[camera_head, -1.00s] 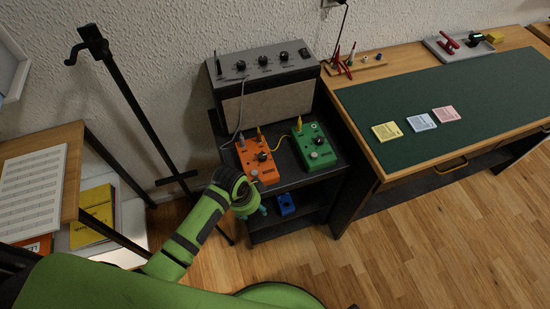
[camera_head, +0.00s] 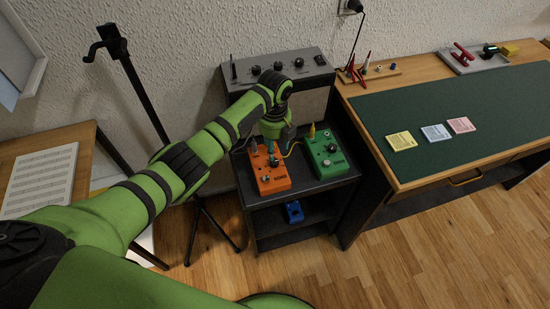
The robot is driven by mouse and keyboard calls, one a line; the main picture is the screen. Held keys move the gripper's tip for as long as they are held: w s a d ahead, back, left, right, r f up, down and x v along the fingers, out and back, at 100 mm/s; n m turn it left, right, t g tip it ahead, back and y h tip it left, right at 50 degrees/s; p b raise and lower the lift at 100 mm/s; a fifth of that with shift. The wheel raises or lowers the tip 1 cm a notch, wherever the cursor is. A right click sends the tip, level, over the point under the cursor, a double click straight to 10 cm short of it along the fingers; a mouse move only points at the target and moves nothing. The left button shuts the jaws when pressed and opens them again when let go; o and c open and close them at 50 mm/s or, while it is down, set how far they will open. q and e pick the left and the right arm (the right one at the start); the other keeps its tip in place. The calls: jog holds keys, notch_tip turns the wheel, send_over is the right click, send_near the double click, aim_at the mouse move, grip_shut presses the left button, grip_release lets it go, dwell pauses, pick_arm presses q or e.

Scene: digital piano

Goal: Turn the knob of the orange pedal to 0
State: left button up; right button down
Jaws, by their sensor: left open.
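The orange pedal (camera_head: 266,184) lies on the dark shelf top, left of the green pedal (camera_head: 327,158). A dark knob (camera_head: 274,160) shows on its upper face. My left arm reaches in from the left, and my left gripper (camera_head: 272,147) points down over the rear part of the orange pedal, just behind the knob. Its jaws are open. Whether a fingertip touches the knob I cannot tell at this size. The hand hides part of the pedal's rear edge and the cables there. My right gripper is out of view.
A grey amplifier (camera_head: 309,68) stands behind the pedals. A yellow cable plug (camera_head: 312,131) rises near the green pedal. A blue pedal (camera_head: 294,211) sits on the lower shelf. A desk with a green mat (camera_head: 460,103) is on the right, and a dark stand (camera_head: 137,85) is left.

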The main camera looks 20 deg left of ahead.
aim_at(274, 163)
pick_arm(q)
notch_tip(274, 163, down, 7)
jog(key=shift+r+b, duration=0.1)
jog(key=shift+b, duration=0.3)
grip_shut()
